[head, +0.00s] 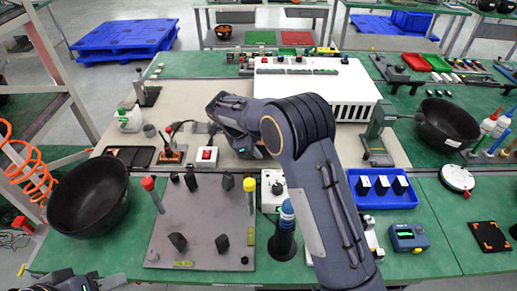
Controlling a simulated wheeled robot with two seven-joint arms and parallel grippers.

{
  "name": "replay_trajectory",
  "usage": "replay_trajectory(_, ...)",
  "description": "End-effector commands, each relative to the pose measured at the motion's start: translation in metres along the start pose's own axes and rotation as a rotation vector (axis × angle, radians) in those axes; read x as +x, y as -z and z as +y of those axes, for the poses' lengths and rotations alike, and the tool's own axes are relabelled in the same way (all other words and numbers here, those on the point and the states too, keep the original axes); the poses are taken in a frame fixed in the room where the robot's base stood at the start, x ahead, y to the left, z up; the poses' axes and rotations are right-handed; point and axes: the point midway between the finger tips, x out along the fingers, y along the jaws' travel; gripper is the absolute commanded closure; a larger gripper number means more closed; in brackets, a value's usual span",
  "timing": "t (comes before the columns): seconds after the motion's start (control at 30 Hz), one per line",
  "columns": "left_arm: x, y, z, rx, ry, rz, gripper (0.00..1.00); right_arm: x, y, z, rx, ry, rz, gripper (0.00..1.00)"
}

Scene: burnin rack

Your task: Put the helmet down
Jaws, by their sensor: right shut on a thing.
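No helmet is plainly marked as such; the helmet-like things I see are black, bowl-shaped shells. One large shell (88,198) rests hollow side up at the left front of the bench. Another shell (447,125) sits at the right on the green bench top. My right gripper (252,150) is over the middle of the bench, above the beige mat, well apart from both shells. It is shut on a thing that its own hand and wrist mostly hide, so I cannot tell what. My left gripper (72,284) shows only partly at the bottom left edge; its jaws are unclear.
A grey plate (200,255) with upright posts and black blocks lies front centre. A white box (345,105) stands behind. A blue tray (382,200) and bottles (490,122) are at the right. The beige mat (185,97) has free room at its back left.

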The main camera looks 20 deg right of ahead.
Motion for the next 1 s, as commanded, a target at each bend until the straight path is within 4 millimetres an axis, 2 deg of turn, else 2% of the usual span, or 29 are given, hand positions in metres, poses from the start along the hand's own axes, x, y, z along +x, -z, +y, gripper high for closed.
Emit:
replay_trajectory(0.03, 0.003, -0.001, -0.001, 0.0, 0.0, 0.0, 0.64, 0.002, -0.001, 0.0, 0.001, 0.002, 0.0, 1.0)
replay_trajectory(0.07, 0.003, -0.001, -0.001, 0.0, 0.0, 0.0, 0.64, 0.003, -0.001, 0.001, 0.0, 0.0, 0.0, 0.85)
replay_trajectory(0.23, 0.002, -0.001, -0.001, 0.0, 0.0, 0.0, 0.64, 0.001, 0.0, 0.0, 0.0, 0.0, 0.0, 0.65)
replay_trajectory(0.47, 0.001, -0.001, -0.001, 0.0, 0.0, 0.0, 0.64, 0.001, 0.0, 0.0, 0.0, 0.0, 0.0, 0.65)
replay_trajectory(0.6, -0.004, 0.002, 0.002, 0.0, 0.0, 0.0, 0.64, -0.006, 0.001, -0.001, 0.0, 0.001, -0.001, 0.65)
replay_trajectory(0.77, -0.015, 0.008, 0.007, 0.0, 0.0, 0.0, 0.64, -0.035, 0.002, -0.002, 0.0, 0.002, -0.001, 0.65)
replay_trajectory(1.0, -0.038, 0.019, 0.017, 0.0, 0.0, 0.0, 0.64, -0.089, 0.002, -0.002, 0.0, 0.002, -0.001, 0.65)
